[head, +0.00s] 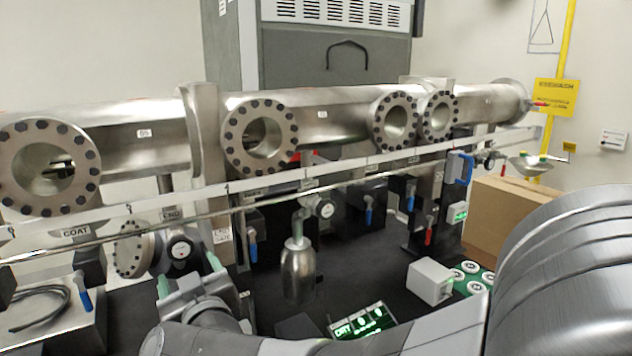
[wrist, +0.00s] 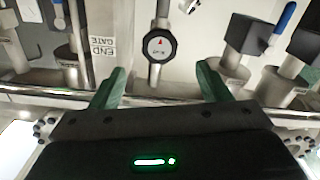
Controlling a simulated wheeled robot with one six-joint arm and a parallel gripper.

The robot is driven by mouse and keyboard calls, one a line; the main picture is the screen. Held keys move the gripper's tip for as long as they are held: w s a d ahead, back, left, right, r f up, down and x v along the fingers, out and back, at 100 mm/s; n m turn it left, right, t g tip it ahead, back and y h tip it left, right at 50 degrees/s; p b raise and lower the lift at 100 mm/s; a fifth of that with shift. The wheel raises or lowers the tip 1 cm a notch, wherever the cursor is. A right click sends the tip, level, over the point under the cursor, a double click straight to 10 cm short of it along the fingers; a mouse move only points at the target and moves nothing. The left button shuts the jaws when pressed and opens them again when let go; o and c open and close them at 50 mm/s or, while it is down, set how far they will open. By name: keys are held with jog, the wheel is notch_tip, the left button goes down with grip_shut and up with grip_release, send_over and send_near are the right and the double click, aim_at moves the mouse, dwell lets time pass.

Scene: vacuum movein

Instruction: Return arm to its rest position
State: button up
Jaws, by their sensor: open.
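My gripper (head: 188,272) shows at the lower left of the head view, in front of the vacuum line. Its two green fingers are spread apart. In the wrist view my gripper (wrist: 161,82) is open with nothing between the fingers. A round dial (wrist: 159,45) with a red pointer shows beyond the gap between the fingers, apart from them. The END GATE label (wrist: 103,47) is left of that dial. My arm's large grey link fills the lower right of the head view.
The steel beam tube (head: 330,118) with bolted flanges runs across the view. A thin rail (head: 340,186) runs in front of it. A metal bottle (head: 297,270) hangs at the centre. A white box (head: 430,282) and a green-lit display (head: 360,322) stand on the dark table.

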aim_at(182, 250)
jog(key=b+x, duration=0.1)
jog(key=x, duration=0.9)
jog(key=shift+f+m+b, duration=0.2)
jog(key=shift+m+b, duration=0.15)
jog(key=shift+m, duration=0.15)
jog(key=shift+s+d+r+m+b, duration=0.1)
jog(key=shift+m+b, duration=0.2)
jog(key=shift+m, duration=0.25)
jog(key=shift+d+m+b, duration=0.1)
jog(key=shift+m+b, duration=0.15)
jog(key=shift+m, duration=0.3)
jog(key=m+b, duration=0.2)
jog(key=m, duration=0.2)
jog(key=m+b, duration=0.2)
jog(key=m, duration=0.1)
jog(key=shift+m, duration=0.3)
jog(key=m+b, duration=0.1)
jog(key=m, duration=0.3)
jog(key=shift+b, duration=0.3)
